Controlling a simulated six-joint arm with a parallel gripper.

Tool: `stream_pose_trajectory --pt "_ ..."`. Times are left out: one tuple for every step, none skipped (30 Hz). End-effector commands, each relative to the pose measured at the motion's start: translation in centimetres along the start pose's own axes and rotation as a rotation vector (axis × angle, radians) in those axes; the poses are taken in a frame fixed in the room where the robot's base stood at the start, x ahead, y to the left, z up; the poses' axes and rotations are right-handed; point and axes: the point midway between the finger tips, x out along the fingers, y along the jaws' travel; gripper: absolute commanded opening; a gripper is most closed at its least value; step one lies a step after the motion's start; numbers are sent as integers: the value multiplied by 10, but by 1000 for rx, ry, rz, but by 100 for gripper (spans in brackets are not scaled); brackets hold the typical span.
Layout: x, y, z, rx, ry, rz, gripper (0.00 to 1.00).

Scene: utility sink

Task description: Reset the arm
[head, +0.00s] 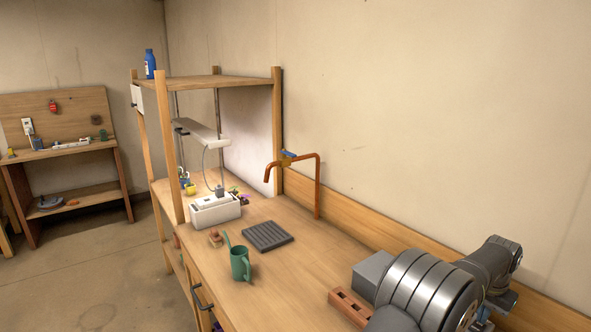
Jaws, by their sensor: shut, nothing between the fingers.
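My arm (430,289) shows at the lower right in the head view, as thick grey rounded links over the near end of the wooden bench (290,290). It bends back toward the wall, with a further joint (495,262) at the right. I cannot make out my gripper's fingers; they are hidden behind the links or outside the picture. No object is seen held.
A green watering can (240,264), dark ribbed mat (267,236), white planter box (214,210) and copper faucet (318,185) occupy the bench's far half. A reddish brick-like block (348,307) lies close beside my arm. A wooden shelf (215,82) rises behind. Mid-bench is clear.

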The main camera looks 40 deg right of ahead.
Motion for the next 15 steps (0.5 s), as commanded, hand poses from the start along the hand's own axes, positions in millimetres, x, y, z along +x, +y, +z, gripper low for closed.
stream_pose_trajectory --pt "3 0 1 0 -1 0 0" --pt "4 0 1 0 -1 0 0" --pt "5 0 1 0 -1 0 0" --pt "6 0 1 0 -1 0 0" --pt "5 0 1 0 0 0 0" --pt "5 0 1 0 0 0 0" --pt "5 0 1 0 -1 0 0" --pt "5 0 1 0 -1 0 0" --pt "5 0 1 0 -1 0 0" --pt "5 0 1 0 -1 0 0" --pt "5 0 1 0 -1 0 0" --pt "5 0 1 0 -1 0 0" --pt "4 0 1 0 -1 0 0" --pt "3 0 0 0 0 0 0" --pt "1 0 0 0 1 0 0"
